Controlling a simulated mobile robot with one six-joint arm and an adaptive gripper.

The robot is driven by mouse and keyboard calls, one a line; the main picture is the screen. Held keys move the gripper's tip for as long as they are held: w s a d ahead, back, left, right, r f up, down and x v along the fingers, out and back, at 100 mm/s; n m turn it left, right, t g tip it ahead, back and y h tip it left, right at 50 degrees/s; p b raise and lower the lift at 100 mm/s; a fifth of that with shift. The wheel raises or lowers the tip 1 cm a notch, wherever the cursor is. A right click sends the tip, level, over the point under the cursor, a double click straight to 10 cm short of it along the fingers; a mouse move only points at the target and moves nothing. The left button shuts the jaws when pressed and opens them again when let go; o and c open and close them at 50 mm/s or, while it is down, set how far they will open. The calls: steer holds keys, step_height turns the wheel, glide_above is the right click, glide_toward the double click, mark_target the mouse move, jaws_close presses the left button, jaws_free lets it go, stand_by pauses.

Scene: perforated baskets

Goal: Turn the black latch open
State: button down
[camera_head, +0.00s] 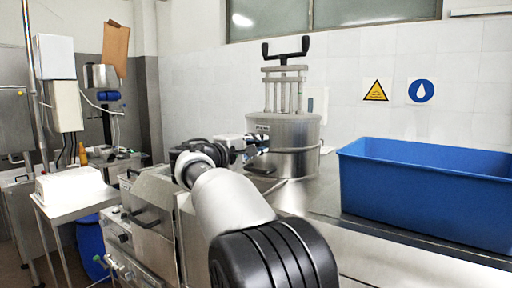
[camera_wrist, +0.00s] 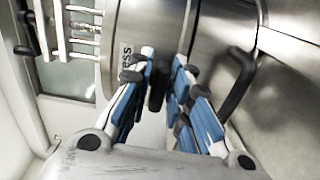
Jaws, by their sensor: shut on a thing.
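The steel cylindrical press (camera_head: 285,150) stands upright on the counter and also fills the top of the wrist view (camera_wrist: 160,25). The black latch (camera_wrist: 157,92) is on the press, next to a label, and shows as a small dark piece between my fingers. My gripper (camera_wrist: 164,75) has blue-padded fingers, one on each side of the latch, shut on it. The fingers partly cover the latch. In the head view, my gripper (camera_head: 258,142) is at the front left of the press, and the latch cannot be made out there.
A curved black handle (camera_wrist: 238,85) is close to the right of my fingers in the wrist view. Metal bars with a black T-handle (camera_head: 285,50) rise above the press. A blue bin (camera_head: 425,195) stands on the counter to the right.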

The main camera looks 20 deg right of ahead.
steer(key=c, duration=1.6)
jaws_free()
steer(key=shift+c, duration=0.2)
steer(key=shift+a, duration=0.1)
steer(key=v, duration=1.2)
steer(key=s+d+f+g+y, duration=0.1)
steer(key=s+d+f, duration=0.1)
steer(key=s, duration=0.1)
steer(key=s+d+f+m+g+y, duration=0.1)
steer(key=s+f, duration=0.1)
steer(key=s, duration=0.2)
steer(key=s+d+f+g+y, duration=0.1)
steer(key=s+d+f, duration=0.1)
steer(key=s+f, duration=0.1)
steer(key=shift+s+d+y, duration=0.25)
steer(key=shift+d+y, duration=0.1)
steer(key=shift+y, duration=0.05)
steer(key=s+a+f+m+g+y, duration=0.1)
steer(key=s+a+f+y, duration=0.4)
steer(key=s+f, duration=0.6)
steer(key=s+a+f+m+g+y, duration=0.1)
steer(key=s+a+f+m+y, duration=0.3)
steer(key=s+f, duration=0.7)
steer(key=s+a+y, duration=0.1)
steer(key=s+y, duration=0.1)
steer(key=s, duration=0.5)
steer(key=shift+m, duration=0.3)
